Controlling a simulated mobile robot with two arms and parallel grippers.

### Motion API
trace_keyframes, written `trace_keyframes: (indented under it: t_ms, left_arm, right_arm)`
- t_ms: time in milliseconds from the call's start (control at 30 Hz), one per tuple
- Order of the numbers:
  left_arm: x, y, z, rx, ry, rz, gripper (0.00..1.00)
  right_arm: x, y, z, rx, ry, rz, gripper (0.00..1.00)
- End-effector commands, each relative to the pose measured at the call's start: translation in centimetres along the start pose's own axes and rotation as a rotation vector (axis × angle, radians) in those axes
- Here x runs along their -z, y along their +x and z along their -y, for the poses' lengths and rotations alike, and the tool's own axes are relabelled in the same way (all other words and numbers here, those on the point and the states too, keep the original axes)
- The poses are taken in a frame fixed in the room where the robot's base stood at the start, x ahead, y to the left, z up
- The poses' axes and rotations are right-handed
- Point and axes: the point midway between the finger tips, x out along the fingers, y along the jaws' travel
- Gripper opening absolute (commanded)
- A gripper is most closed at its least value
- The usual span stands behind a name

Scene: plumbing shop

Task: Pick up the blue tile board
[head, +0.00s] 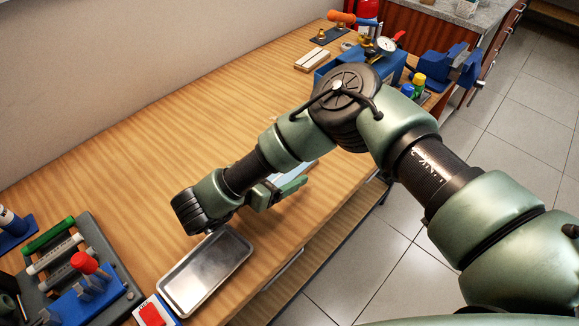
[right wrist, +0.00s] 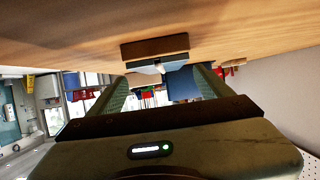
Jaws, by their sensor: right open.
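A pale blue flat piece (head: 304,168), probably the blue tile board, shows on the bench just beyond my right gripper; the gripper and arm hide much of it. My right gripper (head: 287,187) is open and low over the bench, its fingers pointing right along it. In the right wrist view, which is upside down, the two fingers (right wrist: 158,92) stand apart with nothing seen between them. Ahead of them is a brown block (right wrist: 155,47) with a pale piece (right wrist: 150,66) at it; I cannot tell if this is the board. My left gripper is not in view.
A metal tray (head: 207,272) lies near the bench's front edge, below my wrist. A grey rack (head: 115,262) with tubes and a blue red-topped tool stand at the left. A blue box (head: 330,68), gauge (head: 386,44) and blue vise (head: 446,66) crowd the far end. The middle bench is clear.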

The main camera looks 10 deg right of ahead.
Motion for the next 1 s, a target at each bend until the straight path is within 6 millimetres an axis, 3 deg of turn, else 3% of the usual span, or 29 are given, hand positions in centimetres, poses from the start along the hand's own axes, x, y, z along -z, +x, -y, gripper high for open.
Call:
trace_keyframes:
  t_ms: [200,500,567,800,1000]
  left_arm:
    - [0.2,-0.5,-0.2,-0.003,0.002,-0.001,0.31]
    - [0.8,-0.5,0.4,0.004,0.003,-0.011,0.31]
    - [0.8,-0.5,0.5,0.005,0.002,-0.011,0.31]
    - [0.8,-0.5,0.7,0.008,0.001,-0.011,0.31]
    - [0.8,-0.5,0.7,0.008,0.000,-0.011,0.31]
  right_arm:
    - [-0.1,3.2,0.1,-0.005,0.000,0.002,0.80]
    - [0.0,3.7,0.2,-0.002,0.000,-0.001,0.80]
    - [0.0,3.7,0.2,-0.002,0.000,-0.001,0.66]
    - [0.0,3.7,0.2,-0.001,0.001,-0.002,0.00]
    - [0.1,3.7,0.2,-0.001,0.001,-0.002,0.00]
